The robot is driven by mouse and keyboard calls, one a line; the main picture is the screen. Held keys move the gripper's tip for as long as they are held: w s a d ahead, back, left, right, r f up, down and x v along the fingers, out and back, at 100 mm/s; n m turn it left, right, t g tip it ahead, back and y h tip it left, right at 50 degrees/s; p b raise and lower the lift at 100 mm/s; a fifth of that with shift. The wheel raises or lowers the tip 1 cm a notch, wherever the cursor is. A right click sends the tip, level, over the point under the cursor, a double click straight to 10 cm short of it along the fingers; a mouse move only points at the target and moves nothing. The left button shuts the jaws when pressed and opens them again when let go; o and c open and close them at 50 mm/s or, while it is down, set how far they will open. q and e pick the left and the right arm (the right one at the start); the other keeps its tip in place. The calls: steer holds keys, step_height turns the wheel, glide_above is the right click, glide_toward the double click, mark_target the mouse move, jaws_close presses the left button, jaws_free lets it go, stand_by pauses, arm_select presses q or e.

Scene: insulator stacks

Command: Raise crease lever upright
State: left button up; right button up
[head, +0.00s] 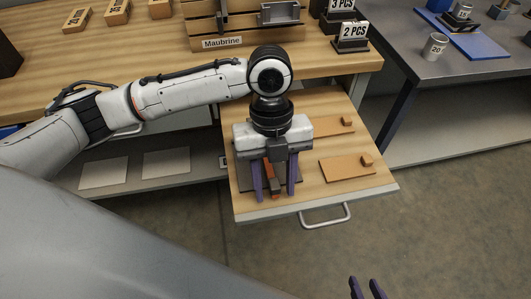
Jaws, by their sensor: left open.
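My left gripper (274,192) points down over the pull-out wooden board, with its two purple fingers apart. An orange and dark brown bar (271,178), which looks like the crease lever, shows between the fingers. Its upper end is hidden by the gripper, so I cannot tell its exact tilt or whether a finger touches it. My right gripper (367,288) shows only as two purple fingertips at the bottom edge, apart and with nothing between them, well away from the board.
The pull-out board (308,188) has a metal handle (326,216) in front. Two flat orange-brown plates with small blocks (346,168) lie right of the gripper. A wooden rack labelled Maubrine (222,43) and number signs (351,36) stand behind. A grey table (421,69) is at right.

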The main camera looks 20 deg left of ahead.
arm_select(q)
steer(key=shift+r, duration=0.1)
steer(key=c, duration=0.8)
steer(key=shift+r, duration=0.1)
steer(key=shift+c, duration=0.2)
steer(key=shift+p+v, duration=1.25)
steer(key=shift+p, duration=0.25)
steer(key=shift+r, duration=0.1)
steer(key=shift+p+v, duration=1.15)
steer(key=shift+p, duration=0.1)
steer(key=shift+w, duration=0.1)
